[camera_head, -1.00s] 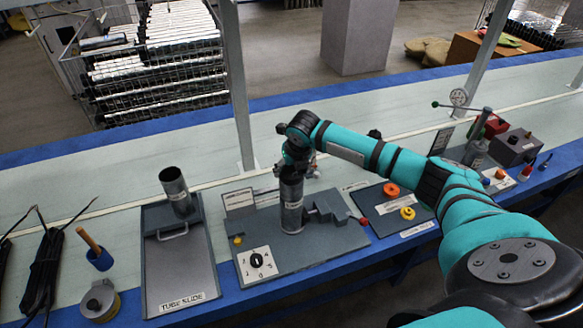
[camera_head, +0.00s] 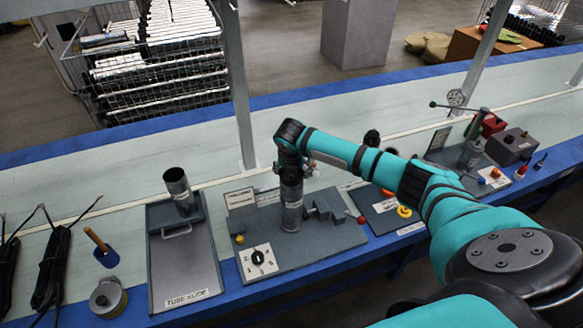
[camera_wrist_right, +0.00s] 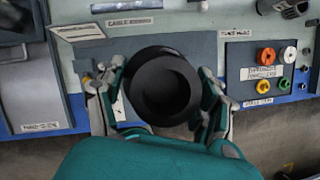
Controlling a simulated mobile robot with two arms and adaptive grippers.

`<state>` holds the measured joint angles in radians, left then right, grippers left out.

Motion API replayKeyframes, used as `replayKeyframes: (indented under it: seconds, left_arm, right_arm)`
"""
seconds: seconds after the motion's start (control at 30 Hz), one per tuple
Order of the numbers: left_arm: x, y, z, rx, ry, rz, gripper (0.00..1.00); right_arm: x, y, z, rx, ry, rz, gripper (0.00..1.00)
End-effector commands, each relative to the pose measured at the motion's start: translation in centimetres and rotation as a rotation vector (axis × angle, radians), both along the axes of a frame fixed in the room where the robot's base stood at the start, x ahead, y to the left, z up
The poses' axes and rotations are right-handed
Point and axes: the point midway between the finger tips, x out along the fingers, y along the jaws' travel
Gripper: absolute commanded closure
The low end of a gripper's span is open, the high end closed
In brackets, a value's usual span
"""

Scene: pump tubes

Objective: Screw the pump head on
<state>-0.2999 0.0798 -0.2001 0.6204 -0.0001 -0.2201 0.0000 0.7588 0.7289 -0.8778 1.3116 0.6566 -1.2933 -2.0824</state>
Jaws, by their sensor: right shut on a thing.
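A metal pump tube (camera_head: 292,212) stands upright in the fixture on the grey base plate (camera_head: 335,238). My right gripper (camera_head: 291,176) is directly above it, pointing down at its top end. In the right wrist view, my right gripper's (camera_wrist_right: 160,95) two fingers close on either side of a dark round piece, which looks like the pump head (camera_wrist_right: 165,87). The piece hides the tube below it there. In the head view the gripper covers the joint, so I cannot tell how far the head sits on the tube. My left gripper is not in view.
A tube slide tray (camera_head: 183,265) with another tube (camera_head: 177,183) lies left of the base plate. A numbered dial (camera_head: 258,259) is on the plate's front left. A panel with coloured knobs (camera_head: 404,211) is to the right. A gauge stand (camera_head: 470,150) stands farther right.

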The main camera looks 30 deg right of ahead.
Motion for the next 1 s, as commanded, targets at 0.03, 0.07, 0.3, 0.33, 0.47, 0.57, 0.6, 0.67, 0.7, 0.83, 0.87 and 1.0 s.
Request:
replayKeyframes:
  seconds: [0.03,0.07,0.3,0.33,0.47,0.57,0.6,0.67,0.7,0.83,0.87,1.0]
  left_arm:
    - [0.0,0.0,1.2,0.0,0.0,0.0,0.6]
    - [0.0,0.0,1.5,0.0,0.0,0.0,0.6]
    - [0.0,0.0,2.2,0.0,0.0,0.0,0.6]
    - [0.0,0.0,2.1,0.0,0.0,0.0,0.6]
    - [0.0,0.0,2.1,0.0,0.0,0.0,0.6]
    - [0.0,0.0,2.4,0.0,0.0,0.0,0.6]
    - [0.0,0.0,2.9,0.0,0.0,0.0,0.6]
    - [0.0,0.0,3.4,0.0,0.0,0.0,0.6]
    - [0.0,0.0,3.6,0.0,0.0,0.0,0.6]
    - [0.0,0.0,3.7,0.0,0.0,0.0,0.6]
    - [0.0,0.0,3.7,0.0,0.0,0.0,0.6]
    - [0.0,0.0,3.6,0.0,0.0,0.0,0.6]
  right_arm:
    - [0.0,0.1,0.6,0.0,0.0,-0.045,0.69]
    - [0.1,0.1,0.6,0.001,0.0,-0.08,0.69]
    - [0.0,0.0,0.2,-0.001,-0.002,-0.236,0.69]
    - [0.0,0.0,0.1,-0.001,-0.002,-0.237,0.69]
    - [0.0,0.0,0.1,0.0,-0.002,-0.235,0.69]
    - [0.1,0.0,0.3,0.0,-0.001,-0.261,0.69]
    - [0.1,0.1,0.4,0.0,0.0,-0.3,0.69]
    - [0.1,0.1,0.5,0.001,0.001,-0.38,0.69]
    - [0.1,0.1,0.4,0.0,0.001,-0.434,0.69]
    - [0.1,0.0,0.2,-0.001,-0.001,-0.535,0.69]
    - [0.0,0.0,0.2,-0.001,-0.002,-0.539,0.69]
    - [0.0,-0.1,0.2,-0.001,-0.003,-0.537,0.69]
